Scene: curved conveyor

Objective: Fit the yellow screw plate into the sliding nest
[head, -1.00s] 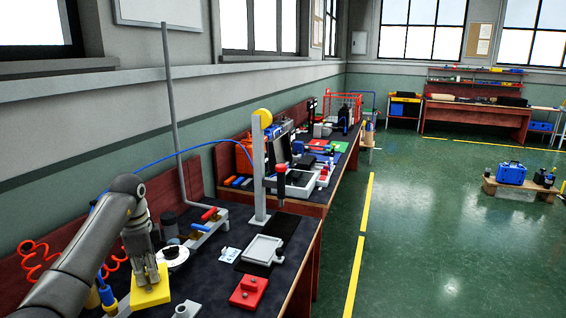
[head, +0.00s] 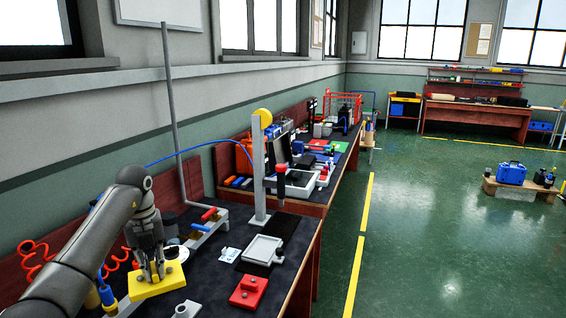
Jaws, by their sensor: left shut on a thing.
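The yellow screw plate (head: 172,284) is at the lower left in the head view, lying roughly flat. My left gripper (head: 155,274) points down from above and is shut on it, at a stud or screw on its top. The fingers hide part of the plate's top, and I cannot tell how high it is above the bench. The sliding nest appears to be the light grey, shallow, empty tray (head: 262,250) on a black strip, to the right of the plate. My right gripper is not in view.
A small grey part (head: 186,310) is at the bottom. A grey post (head: 259,170) with a hanging red-and-black tool (head: 280,183) stands behind the nest. A white card (head: 229,255) lies left of it.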

